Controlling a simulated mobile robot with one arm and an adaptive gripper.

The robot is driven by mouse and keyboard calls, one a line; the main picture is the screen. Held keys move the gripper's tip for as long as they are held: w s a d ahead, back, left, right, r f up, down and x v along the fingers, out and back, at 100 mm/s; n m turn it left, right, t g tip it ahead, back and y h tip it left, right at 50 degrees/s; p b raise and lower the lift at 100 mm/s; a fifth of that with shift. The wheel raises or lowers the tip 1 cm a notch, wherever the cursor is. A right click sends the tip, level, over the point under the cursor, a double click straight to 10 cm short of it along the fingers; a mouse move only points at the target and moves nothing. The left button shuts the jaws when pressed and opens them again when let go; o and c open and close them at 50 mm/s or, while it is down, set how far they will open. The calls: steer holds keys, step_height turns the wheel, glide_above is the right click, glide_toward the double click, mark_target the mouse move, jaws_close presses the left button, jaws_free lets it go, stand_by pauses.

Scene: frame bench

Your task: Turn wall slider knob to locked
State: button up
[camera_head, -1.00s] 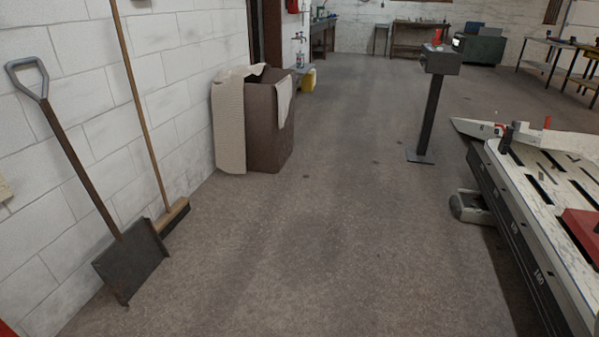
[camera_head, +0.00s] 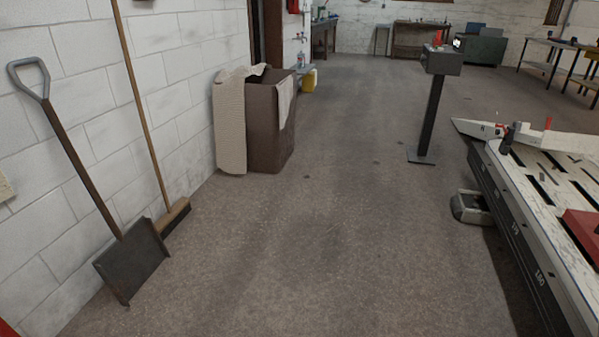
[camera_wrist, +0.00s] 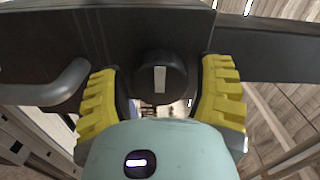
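In the wrist view, a round black knob (camera_wrist: 160,78) with a pale straight mark on its face sits on a dark bar-like plate (camera_wrist: 225,32). The mark runs roughly up and down in the picture. My gripper (camera_wrist: 159,70) has two yellow ribbed fingers, one on each side of the knob. They stand apart, with a visible gap between each finger and the knob, so it is open and holds nothing. Depth between fingertips and knob is hard to judge. The head view shows neither the knob nor my gripper.
In the wrist view, a dark curved handle (camera_wrist: 48,88) lies close by the left finger. In the head view, a shovel (camera_head: 133,260) and a broom (camera_head: 172,215) lean on the left wall. A brown basket (camera_head: 268,125), a post (camera_head: 430,115) and a white bench (camera_head: 530,200) flank open floor.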

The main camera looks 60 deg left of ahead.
steer(key=shift+o, duration=1)
steer(key=v, duration=1.2)
steer(key=shift+r, duration=0.1)
